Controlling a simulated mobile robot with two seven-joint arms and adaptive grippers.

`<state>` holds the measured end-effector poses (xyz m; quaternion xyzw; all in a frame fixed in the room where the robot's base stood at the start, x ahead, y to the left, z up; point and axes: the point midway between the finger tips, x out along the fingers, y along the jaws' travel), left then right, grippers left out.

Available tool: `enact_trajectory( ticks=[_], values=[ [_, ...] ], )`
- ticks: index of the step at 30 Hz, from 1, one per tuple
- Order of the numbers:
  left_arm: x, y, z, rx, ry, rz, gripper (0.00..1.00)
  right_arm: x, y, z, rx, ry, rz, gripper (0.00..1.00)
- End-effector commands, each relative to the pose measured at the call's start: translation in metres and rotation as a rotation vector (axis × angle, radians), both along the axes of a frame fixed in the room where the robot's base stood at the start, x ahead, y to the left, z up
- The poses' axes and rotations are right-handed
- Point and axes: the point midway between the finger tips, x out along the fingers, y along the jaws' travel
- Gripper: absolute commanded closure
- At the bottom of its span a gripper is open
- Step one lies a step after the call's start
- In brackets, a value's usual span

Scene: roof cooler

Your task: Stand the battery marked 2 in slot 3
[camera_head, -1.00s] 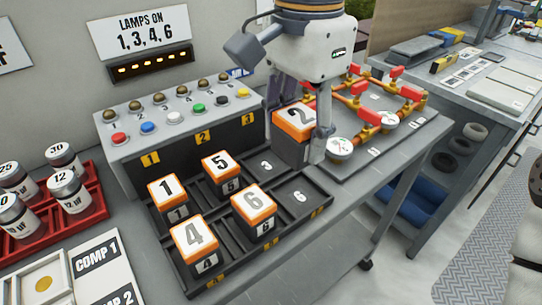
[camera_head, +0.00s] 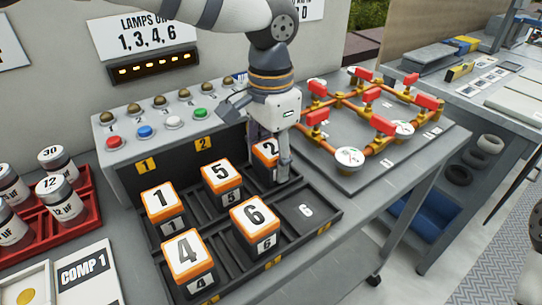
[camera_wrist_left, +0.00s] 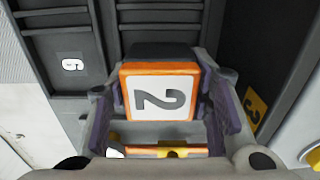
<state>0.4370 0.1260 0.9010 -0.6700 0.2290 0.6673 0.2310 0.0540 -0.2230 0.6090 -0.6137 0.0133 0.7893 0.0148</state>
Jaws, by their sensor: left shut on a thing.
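The battery marked 2 (camera_head: 264,152), black with an orange-rimmed white top, is upright at slot 3, the back right slot of the black rack (camera_head: 318,226). My left gripper (camera_head: 268,165) is shut on it from above and partly covers it. In the left wrist view, the battery (camera_wrist_left: 160,92) sits between the purple finger pads. Its top looks about level with the neighbouring batteries. Its base is hidden, so I cannot tell whether it touches the slot floor. My right gripper is not in view.
Batteries 1 (camera_head: 160,198), 5 (camera_head: 221,173), 4 (camera_head: 186,248) and 6 (camera_head: 254,214) stand in the rack. Slot 6 (camera_head: 305,211) at front right is empty. The button panel (camera_head: 172,122) is behind, the pipe board (camera_head: 375,150) to the right, and a red capacitor tray (camera_head: 84,206) to the left.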

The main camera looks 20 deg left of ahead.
Motion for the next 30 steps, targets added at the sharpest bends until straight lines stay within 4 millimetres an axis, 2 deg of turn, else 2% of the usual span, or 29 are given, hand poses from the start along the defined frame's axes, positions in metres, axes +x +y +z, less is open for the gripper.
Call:
enact_trajectory(
  ticks=[2, 3, 5, 6, 16, 20, 24, 30],
  values=[
    [0.0, 0.0, -0.001, 0.001, -0.001, 0.0, 0.94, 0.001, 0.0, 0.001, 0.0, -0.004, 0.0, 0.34],
    [0.0, 0.0, -0.002, 0.001, 0.002, 0.0, 0.49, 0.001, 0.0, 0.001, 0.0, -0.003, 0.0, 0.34],
    [0.0, 0.0, -0.003, 0.001, 0.002, 0.0, 0.36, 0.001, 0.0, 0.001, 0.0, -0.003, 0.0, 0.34],
    [0.0, 0.0, -0.003, 0.001, 0.002, 0.0, 0.34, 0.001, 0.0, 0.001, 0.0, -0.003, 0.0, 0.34],
    [0.0, 0.0, 0.003, -0.001, -0.001, 0.0, 0.34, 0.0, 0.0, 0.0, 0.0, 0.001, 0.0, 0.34],
    [0.001, 0.0, 0.033, 0.001, -0.008, 0.002, 0.34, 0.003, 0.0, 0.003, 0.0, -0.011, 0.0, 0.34],
    [0.001, 0.0, 0.074, 0.002, -0.008, 0.002, 0.34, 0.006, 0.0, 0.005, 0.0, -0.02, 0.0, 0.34],
    [0.0, 0.0, 0.112, 0.001, -0.002, 0.001, 0.34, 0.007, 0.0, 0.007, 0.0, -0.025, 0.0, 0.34]
  ],
)
